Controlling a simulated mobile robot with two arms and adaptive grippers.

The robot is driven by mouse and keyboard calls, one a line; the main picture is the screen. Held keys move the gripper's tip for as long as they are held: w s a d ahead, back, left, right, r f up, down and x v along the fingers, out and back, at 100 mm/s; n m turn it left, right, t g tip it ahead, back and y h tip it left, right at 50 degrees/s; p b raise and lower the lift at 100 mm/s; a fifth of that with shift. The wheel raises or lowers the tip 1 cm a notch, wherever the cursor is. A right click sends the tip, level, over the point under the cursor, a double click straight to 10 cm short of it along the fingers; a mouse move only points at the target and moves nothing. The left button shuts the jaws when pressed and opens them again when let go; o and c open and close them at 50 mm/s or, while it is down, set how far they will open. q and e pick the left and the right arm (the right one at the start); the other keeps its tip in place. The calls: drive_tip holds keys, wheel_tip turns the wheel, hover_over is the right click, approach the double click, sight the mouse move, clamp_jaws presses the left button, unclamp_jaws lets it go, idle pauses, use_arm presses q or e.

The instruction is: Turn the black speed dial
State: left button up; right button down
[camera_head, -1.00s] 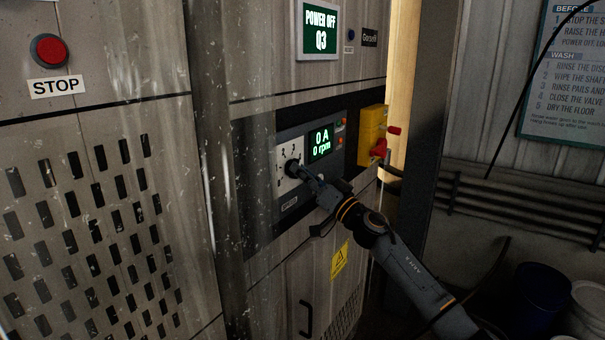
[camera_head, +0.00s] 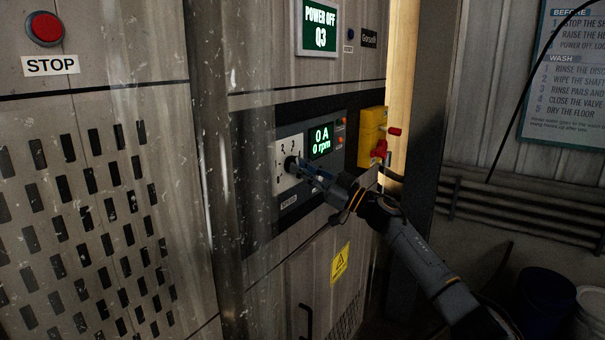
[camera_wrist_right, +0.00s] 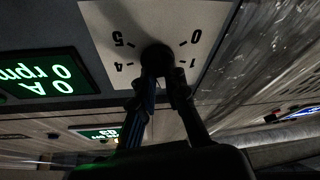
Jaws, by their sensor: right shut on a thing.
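The black speed dial (camera_head: 291,165) sits on a pale numbered plate (camera_head: 281,156) in the control panel. In the right wrist view the dial (camera_wrist_right: 157,57) shows with the numbers 0, 1, 4 and 5 upside down around it. My right gripper (camera_head: 301,167) is shut on the dial, with its fingertips on either side of the knob. In the wrist view the two fingers (camera_wrist_right: 164,76) reach up to it. The green display (camera_head: 321,141) beside the dial reads 0 A and 0 rpm. My left gripper is not in view.
A red stop button (camera_head: 45,28) is on the left cabinet. A yellow switch box (camera_head: 371,137) with red handles stands right of the panel. A screen above (camera_head: 319,27) reads POWER OFF Q3. A dark blue bin (camera_head: 545,298) is at the lower right.

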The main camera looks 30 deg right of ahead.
drive_tip(key=shift+d+r+n+g+h+p, duration=0.1)
drive_tip(key=shift+n+g+p, duration=0.9)
drive_tip(key=shift+n, duration=2.8)
drive_tip(key=shift+a+r+n+g+h+p, duration=0.1)
drive_tip(key=shift+n+g+p, duration=0.15)
drive_tip(key=shift+n+g, duration=2.45)
drive_tip(key=shift+d+r+n+g+h+p, duration=0.15)
drive_tip(key=shift+n+p, duration=0.5)
drive_tip(key=shift+n, duration=4.25)
drive_tip(key=shift+f, duration=0.1)
drive_tip(key=c, duration=1.5)
unclamp_jaws()
drive_tip(key=shift+o, duration=0.7)
drive_tip(key=v, duration=1.2)
